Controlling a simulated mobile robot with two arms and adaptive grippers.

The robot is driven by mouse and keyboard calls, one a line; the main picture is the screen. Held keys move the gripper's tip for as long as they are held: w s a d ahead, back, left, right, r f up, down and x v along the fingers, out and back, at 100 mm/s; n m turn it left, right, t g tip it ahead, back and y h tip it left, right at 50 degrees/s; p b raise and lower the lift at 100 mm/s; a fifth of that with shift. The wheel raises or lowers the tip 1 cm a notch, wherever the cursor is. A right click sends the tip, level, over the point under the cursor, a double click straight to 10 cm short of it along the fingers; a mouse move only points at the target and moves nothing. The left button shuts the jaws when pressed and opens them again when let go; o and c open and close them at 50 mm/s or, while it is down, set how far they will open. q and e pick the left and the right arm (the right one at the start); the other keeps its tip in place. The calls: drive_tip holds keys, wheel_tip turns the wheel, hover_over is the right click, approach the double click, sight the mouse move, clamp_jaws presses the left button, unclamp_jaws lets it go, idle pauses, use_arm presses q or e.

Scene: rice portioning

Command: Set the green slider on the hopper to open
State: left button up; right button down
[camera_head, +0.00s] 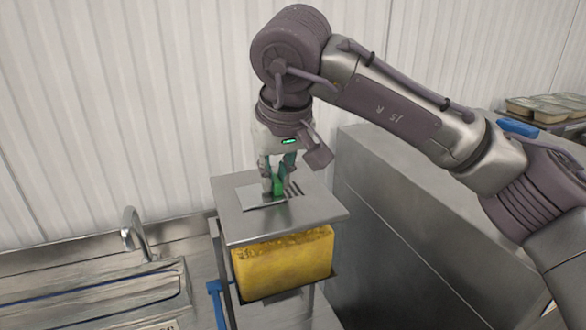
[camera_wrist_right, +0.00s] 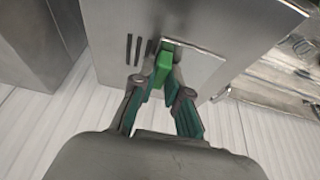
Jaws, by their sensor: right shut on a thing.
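The hopper (camera_head: 240,228) is a metal stand with a flat steel top and a yellow block-like body (camera_head: 285,265) under it. The green slider (camera_head: 278,184) stands up from a thin plate (camera_head: 250,198) on the hopper top, beside several dark slots. My right gripper (camera_head: 277,180) points down over the hopper top and is shut on the green slider. In the right wrist view the green slider (camera_wrist_right: 163,68) sits between the two fingertips, with the plate (camera_wrist_right: 200,65) to its right and the dark slots to its left. My left gripper is not in view.
A sink with a faucet (camera_head: 131,228) is at the lower left. A steel cabinet (camera_head: 385,210) stands close to the right of the hopper. Trays (camera_head: 545,108) lie on a shelf at the far right. A white ribbed wall (camera_head: 120,100) is behind.

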drive_tip(key=c, duration=1.5)
unclamp_jaws()
drive_tip(key=o, duration=0.3)
drive_tip(key=shift+a, duration=0.35)
drive_tip(key=shift+o, duration=0.2)
drive_tip(key=shift+d, duration=0.15)
drive_tip(key=shift+s+d+r, duration=0.1)
drive_tip(key=shift+r, duration=0.2)
drive_tip(key=v, duration=1.1)
drive_tip(key=shift+r, duration=0.15)
drive_tip(key=shift+s, duration=0.15)
